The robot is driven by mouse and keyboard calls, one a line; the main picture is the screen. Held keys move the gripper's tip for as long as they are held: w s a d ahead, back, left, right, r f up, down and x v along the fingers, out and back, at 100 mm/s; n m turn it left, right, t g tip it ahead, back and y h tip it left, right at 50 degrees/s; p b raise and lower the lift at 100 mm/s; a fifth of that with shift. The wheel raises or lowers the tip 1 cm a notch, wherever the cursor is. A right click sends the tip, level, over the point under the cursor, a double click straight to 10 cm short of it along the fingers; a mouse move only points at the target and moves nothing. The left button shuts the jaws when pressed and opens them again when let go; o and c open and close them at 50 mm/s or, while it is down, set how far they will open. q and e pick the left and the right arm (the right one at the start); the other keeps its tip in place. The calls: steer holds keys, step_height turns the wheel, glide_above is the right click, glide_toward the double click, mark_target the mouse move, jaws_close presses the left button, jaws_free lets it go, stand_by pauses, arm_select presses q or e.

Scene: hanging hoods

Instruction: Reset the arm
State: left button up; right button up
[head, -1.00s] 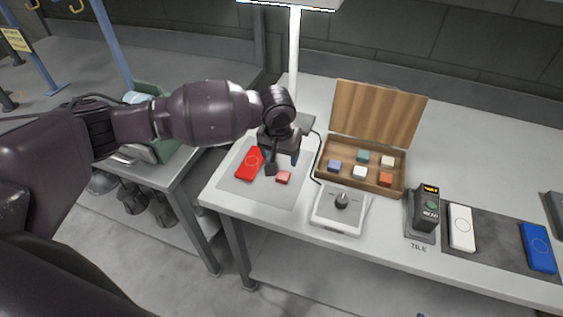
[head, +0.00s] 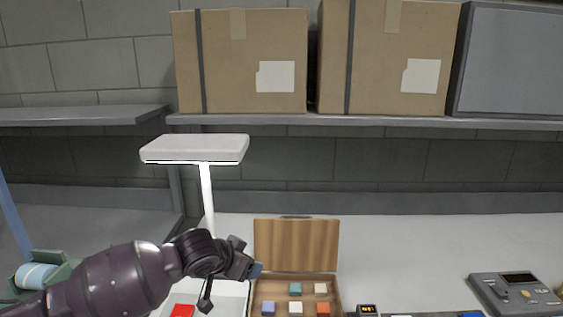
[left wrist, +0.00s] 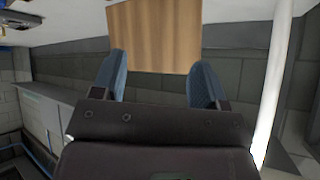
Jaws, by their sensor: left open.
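My left gripper (head: 232,282) is at the lower left of the head view, raised over the table near the left side of an open wooden box. In the left wrist view my left gripper (left wrist: 160,78) has its two blue-grey fingers spread wide with nothing between them. The box's upright wooden lid (left wrist: 155,35) shows beyond the fingers, and the same lid (head: 296,245) stands in the head view. My right gripper is not in view.
The wooden box (head: 335,292) holds several coloured cubes. A white lamp (head: 195,149) stands behind my arm. A red block (head: 182,311) lies at the bottom edge. A grey device (head: 515,293) is at the right. Cardboard boxes (head: 240,70) sit on a shelf (head: 330,121) above.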

arm_select(q)
steer(key=s+a+f+n+t, duration=0.1)
steer(key=s+a+f+t, duration=0.1)
steer(key=s+a+f, duration=0.1)
steer(key=s+a+f+n+t+y, duration=0.1)
steer(key=s+a+f+t, duration=0.1)
steer(key=s+a+f, duration=0.2)
steer(key=s+a+f+n+t, duration=0.1)
steer(key=s+a+f+t, duration=0.2)
steer(key=s, duration=0.4)
steer(key=shift+s+a+f+y, duration=0.2)
steer(key=shift+a+f, duration=0.15)
steer(key=shift+a, duration=0.25)
steer(key=shift+s+a+f+y, duration=0.1)
steer(key=shift+a+f+y, duration=0.1)
steer(key=shift+a+f, duration=0.3)
steer(key=s+a+f+n+g+y, duration=0.1)
steer(key=s+a+f+n, duration=0.1)
steer(key=s+f, duration=0.3)
steer(key=s+a+f+n+g+y, duration=0.2)
steer(key=s+a+f, duration=0.2)
steer(key=s, duration=0.7)
step_height(320, 180, down, 3)
steer(key=shift+s+a+r, duration=0.15)
steer(key=shift+a+r, duration=0.05)
steer(key=shift+a, duration=0.1)
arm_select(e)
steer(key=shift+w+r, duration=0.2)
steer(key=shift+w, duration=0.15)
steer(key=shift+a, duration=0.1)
